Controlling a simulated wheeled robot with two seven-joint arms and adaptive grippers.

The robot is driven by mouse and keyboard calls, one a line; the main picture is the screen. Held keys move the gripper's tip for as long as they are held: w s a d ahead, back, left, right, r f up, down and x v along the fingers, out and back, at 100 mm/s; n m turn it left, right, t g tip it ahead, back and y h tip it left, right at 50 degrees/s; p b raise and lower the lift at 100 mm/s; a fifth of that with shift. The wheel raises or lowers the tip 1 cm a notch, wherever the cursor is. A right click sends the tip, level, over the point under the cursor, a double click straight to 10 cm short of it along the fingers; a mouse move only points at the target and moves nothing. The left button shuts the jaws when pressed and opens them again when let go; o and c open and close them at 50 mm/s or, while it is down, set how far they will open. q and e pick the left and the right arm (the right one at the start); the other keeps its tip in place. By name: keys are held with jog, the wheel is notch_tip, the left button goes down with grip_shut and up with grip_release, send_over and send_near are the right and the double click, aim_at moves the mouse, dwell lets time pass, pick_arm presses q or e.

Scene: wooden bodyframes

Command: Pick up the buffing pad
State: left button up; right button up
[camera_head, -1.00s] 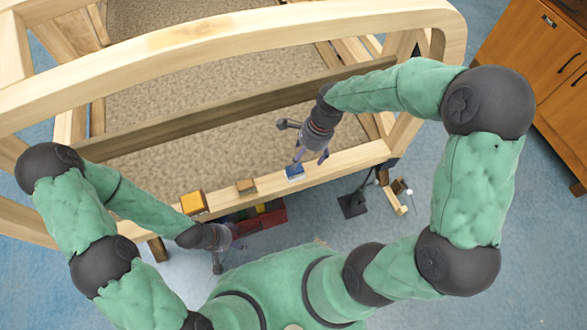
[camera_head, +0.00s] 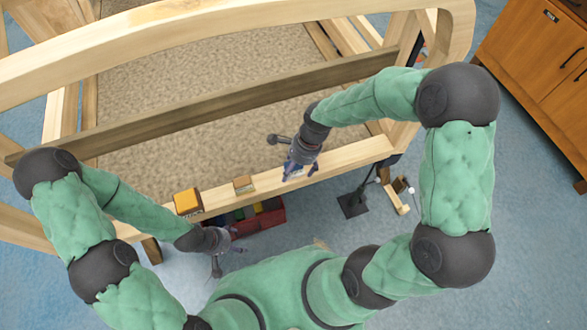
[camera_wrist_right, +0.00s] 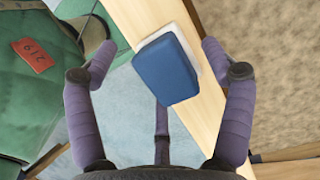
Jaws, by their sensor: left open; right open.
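The buffing pad, a blue block with a white layer, lies on the light wooden rail; in the right wrist view the pad (camera_wrist_right: 165,70) is between my right gripper's spread fingers (camera_wrist_right: 160,75). The fingers look apart from it. In the head view my right gripper (camera_head: 300,168) is over the pad and mostly hides it. My right gripper is open and empty. My left gripper (camera_head: 226,240) is open, low at the left in front of the rail, away from the pad.
The light wooden rail (camera_head: 345,157) also carries an orange-yellow block (camera_head: 187,201) and a small brown block (camera_head: 244,184). A red bin (camera_head: 270,216) with coloured items sits below. A dark wooden bar (camera_head: 220,103) crosses behind my right gripper.

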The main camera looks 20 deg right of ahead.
jog(key=c, duration=1.2)
jog(key=shift+c, duration=0.2)
pick_arm(q)
jog(key=shift+r, duration=0.1)
pick_arm(e)
jog(key=shift+r, duration=0.1)
